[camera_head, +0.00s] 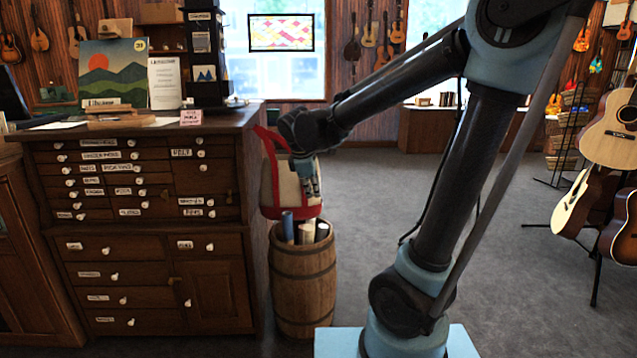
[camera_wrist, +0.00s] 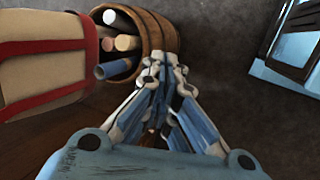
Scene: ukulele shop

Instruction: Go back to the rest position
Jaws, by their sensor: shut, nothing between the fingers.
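My gripper (camera_head: 312,188) hangs at the end of my arm, in front of a cream bag with red trim (camera_head: 288,184) and above a wooden barrel (camera_head: 303,285). In the wrist view my gripper (camera_wrist: 168,62) has its fingers together, with nothing between them. The barrel (camera_wrist: 160,38) lies just beyond the fingertips there, with several rolled tubes (camera_wrist: 122,42) in it. The bag (camera_wrist: 40,55) is at the left of that view.
A dark wooden drawer cabinet (camera_head: 150,245) stands left of the barrel, with a mountain picture (camera_head: 113,72) and papers on top. Guitars (camera_head: 610,130) on stands are at the right. The grey carpet (camera_head: 520,270) between is clear.

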